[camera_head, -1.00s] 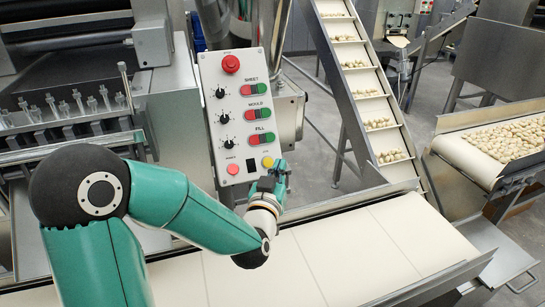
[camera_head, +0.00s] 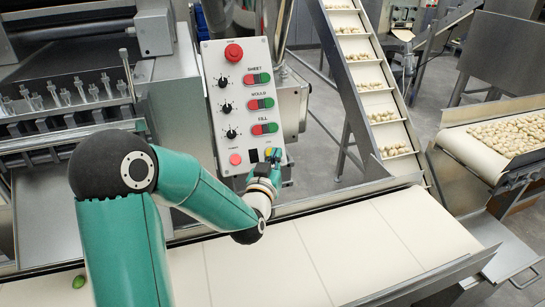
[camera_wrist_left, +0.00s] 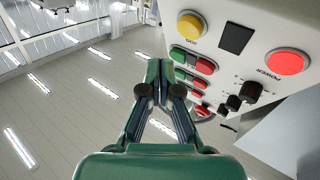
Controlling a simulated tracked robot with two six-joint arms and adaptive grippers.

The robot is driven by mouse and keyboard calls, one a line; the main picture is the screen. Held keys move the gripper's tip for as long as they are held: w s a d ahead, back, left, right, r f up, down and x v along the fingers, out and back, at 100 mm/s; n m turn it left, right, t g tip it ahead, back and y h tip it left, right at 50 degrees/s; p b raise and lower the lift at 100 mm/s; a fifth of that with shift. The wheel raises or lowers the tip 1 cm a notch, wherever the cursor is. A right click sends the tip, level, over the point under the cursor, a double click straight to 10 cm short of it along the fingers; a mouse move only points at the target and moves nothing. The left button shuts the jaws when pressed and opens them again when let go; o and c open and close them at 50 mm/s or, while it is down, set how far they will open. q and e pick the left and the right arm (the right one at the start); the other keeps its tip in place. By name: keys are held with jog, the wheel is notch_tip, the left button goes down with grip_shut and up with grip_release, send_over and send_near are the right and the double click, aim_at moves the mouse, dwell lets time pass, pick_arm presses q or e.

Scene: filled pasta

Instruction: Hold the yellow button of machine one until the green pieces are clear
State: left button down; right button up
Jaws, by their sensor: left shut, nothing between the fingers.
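The control panel (camera_head: 225,100) of a machine stands in front of me. The yellow button (camera_head: 268,152) sits at its lower right and also shows large in the left wrist view (camera_wrist_left: 190,26). My left gripper (camera_head: 273,158) is shut and empty, with its tips close by that button. In the left wrist view the closed fingertips (camera_wrist_left: 160,70) appear below and left of the yellow button, with a gap in the picture; I see no clear contact. One green piece (camera_head: 79,281) lies on the pale belt (camera_head: 310,260) at the lower left, partly beside my arm. My right gripper is out of view.
A red button (camera_head: 235,159) and a dark square (camera_head: 254,155) sit beside the yellow button. Red and green switch pairs and black knobs are above, with a red mushroom button (camera_head: 233,53) on top. An inclined conveyor (camera_head: 360,95) and another belt (camera_head: 455,150) carry pale pieces.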

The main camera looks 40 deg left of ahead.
pick_arm(q)
jog(key=shift+w+a+f+b, duration=0.35)
jog(key=shift+a+b, duration=0.1)
jog(key=shift+a, duration=0.1)
jog(key=shift+w+a+f+b, duration=0.2)
jog(key=shift+a+f+b, duration=0.15)
jog(key=shift+a+b, duration=0.15)
dwell(0.6)
jog(key=shift+w+a+f+b, duration=0.2)
jog(key=shift+w+a+b, duration=0.1)
jog(key=shift+b, duration=0.25)
jog(key=shift+w+a+f+b, duration=0.1)
jog(key=shift+a+f+b, duration=0.15)
jog(key=shift+b, duration=0.2)
dwell(0.7)
jog(key=shift+r, duration=0.15)
dwell(3.0)
jog(key=shift+s+d+r, duration=0.3)
jog(key=shift+d+r, duration=0.05)
jog(key=shift+d, duration=0.2)
